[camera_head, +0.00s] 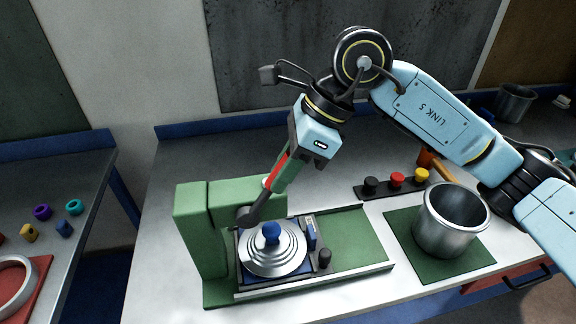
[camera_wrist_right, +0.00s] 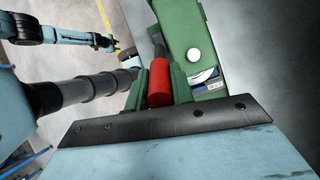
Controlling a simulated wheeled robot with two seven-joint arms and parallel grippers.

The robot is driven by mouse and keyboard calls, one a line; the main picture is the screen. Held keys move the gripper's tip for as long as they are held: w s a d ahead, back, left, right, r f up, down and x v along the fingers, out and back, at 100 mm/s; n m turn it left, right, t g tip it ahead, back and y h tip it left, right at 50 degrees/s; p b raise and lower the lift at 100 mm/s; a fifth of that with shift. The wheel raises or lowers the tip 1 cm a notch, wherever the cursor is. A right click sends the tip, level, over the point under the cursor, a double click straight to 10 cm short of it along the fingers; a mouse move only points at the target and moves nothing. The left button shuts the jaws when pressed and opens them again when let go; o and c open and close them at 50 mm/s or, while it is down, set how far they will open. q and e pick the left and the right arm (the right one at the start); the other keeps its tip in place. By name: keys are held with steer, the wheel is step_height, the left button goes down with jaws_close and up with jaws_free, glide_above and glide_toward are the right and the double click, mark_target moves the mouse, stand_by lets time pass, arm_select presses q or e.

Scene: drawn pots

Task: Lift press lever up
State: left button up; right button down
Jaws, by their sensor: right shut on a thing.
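The green press (camera_head: 195,235) stands on the near table in the head view. Its dark lever (camera_head: 256,207) slants up and to the right from the pivot at the press's side, ending in a red handle (camera_head: 279,170). My right gripper (camera_head: 284,172) comes from above and is shut on the red handle. In the right wrist view the red handle (camera_wrist_right: 159,84) sits between the green fingers of my right gripper (camera_wrist_right: 160,90). Below the lever, a stepped metal lid with a blue knob (camera_head: 271,233) sits on the press bed.
A metal pot (camera_head: 447,222) stands on a green mat (camera_head: 470,262) at right. A strip with black, red and yellow knobs (camera_head: 397,180) lies behind it. A side table (camera_head: 75,165) at left holds small coloured pieces.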

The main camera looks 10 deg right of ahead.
steer(key=shift+r, duration=0.1)
steer(key=c, duration=1.2)
jaws_free()
steer(key=shift+a, duration=0.15)
steer(key=b+v, duration=0.1)
steer(key=v, duration=1.2)
steer(key=shift+r, duration=0.15)
